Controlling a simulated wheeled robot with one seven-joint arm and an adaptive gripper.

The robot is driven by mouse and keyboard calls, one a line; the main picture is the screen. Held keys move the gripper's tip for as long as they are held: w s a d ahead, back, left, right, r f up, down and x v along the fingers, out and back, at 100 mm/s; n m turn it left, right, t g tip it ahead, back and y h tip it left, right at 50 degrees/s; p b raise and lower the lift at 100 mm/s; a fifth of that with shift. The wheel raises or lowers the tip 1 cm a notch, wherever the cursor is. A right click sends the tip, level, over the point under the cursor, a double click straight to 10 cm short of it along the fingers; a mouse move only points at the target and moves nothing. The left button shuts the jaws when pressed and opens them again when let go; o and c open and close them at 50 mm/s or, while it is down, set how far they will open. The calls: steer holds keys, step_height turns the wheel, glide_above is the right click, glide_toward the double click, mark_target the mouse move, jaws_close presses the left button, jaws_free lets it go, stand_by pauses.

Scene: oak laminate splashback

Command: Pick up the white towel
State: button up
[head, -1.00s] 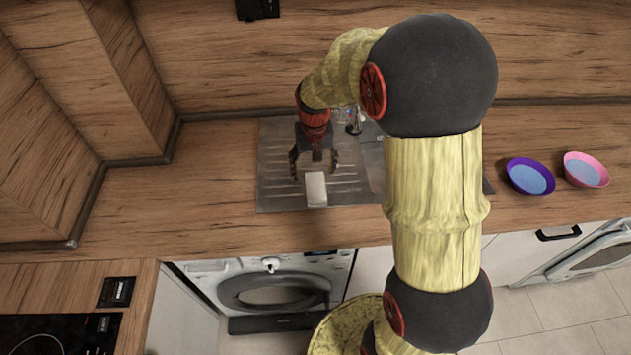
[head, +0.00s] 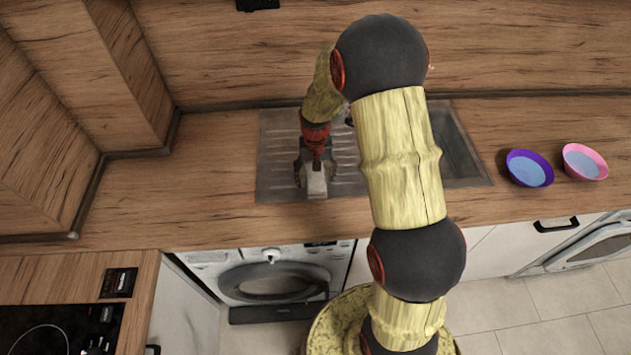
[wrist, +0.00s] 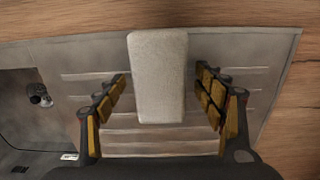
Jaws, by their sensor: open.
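The white towel (head: 317,184) is a small pale block-like bundle lying on the ribbed drainboard of the metal sink. In the wrist view the towel (wrist: 158,78) stands lengthwise at the upper middle, between the two fingers. My gripper (head: 316,178) is over the towel in the head view and partly hides it. In the wrist view my gripper (wrist: 163,100) is open, with one padded finger on each side of the towel. A gap shows between the towel and each finger.
The sink unit (head: 276,165) is set in the wooden worktop (head: 215,170), with its basin right of the drainboard, partly behind my arm. A purple bowl (head: 529,168) and a pink bowl (head: 585,162) stand on the right. A washing machine (head: 270,278) is below the worktop.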

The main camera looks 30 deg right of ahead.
steer(key=shift+f, duration=0.15)
steer(key=shift+c, duration=1.3)
steer(key=c, duration=1.1)
steer(key=shift+c, duration=0.2)
